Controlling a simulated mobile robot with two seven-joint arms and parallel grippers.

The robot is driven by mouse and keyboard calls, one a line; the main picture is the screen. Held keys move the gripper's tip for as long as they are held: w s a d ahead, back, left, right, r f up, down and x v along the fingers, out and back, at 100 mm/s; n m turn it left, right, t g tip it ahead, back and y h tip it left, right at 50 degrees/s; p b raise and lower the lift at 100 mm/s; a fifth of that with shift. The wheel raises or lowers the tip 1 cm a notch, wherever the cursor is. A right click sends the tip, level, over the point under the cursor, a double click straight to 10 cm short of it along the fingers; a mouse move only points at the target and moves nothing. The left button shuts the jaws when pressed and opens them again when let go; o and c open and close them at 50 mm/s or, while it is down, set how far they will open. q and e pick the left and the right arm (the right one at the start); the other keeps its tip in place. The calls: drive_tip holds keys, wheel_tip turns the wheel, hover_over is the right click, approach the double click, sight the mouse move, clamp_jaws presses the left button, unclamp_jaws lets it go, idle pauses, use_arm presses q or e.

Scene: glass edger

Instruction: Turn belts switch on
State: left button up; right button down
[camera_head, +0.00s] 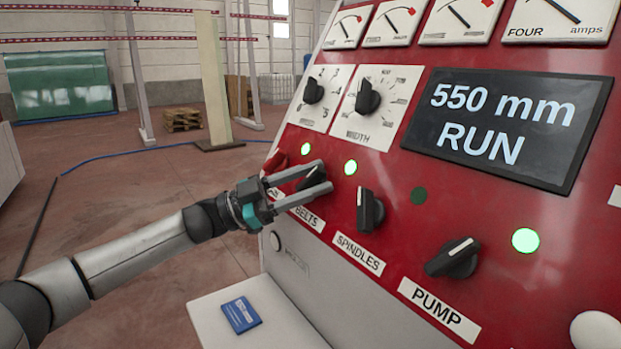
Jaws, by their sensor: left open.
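The belts switch (313,177) is a black rotary knob on the red control panel, above the white BELTS label (309,218). My left gripper (326,179) comes in from the left, with its open fingers on either side of this knob. The fingers partly hide the knob, so its exact angle and any contact are hard to tell. A green lamp (306,149) above the knob is lit. My right gripper is not in view.
To the right are the spindles knob (370,211) and the pump knob (453,258). A display (507,125) reads 550 mm RUN. A dark lamp (419,196) sits among lit green ones. A blue booklet (241,314) lies on a white ledge below.

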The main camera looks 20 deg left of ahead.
use_arm(q)
drive_tip(key=shift+s+a, duration=0.15)
drive_tip(key=b+v, duration=0.2)
drive_tip(key=v, duration=1.3)
drive_tip(key=shift+f, duration=0.2)
